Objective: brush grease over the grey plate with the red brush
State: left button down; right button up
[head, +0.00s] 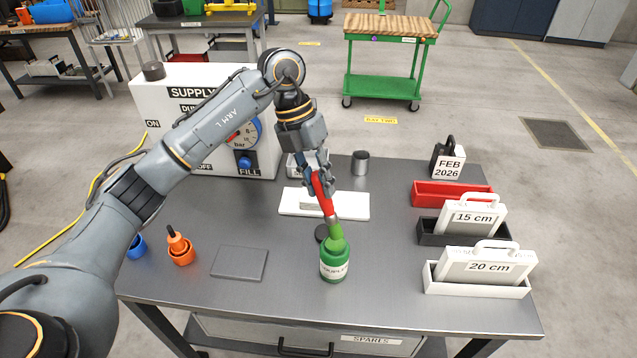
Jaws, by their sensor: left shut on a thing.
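My left gripper (320,178) is shut on the red brush (323,196) above the middle of the table. The brush points down, slightly tilted. Its green lower end (336,236) is at the mouth of a green labelled jar (334,264); I cannot tell how far it is inside. A dark cap (321,233) lies just behind the jar. A flat dark grey plate (239,264) lies on the table left of the jar. A white board (348,206) with a small pale piece on it lies behind the brush, partly hidden. My right gripper is not in view.
A white supply box (150,101) with a gauge stands at the back left. Orange (181,251) and blue (137,246) holders are at the left. Red (447,193), black (432,231) and white (475,283) trays line the right. A grey cup (360,163) stands behind.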

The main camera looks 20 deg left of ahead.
pick_arm(q)
jog(key=shift+r+p, duration=1.4)
jog(key=shift+r, duration=1.05)
jog(key=shift+f, duration=0.1)
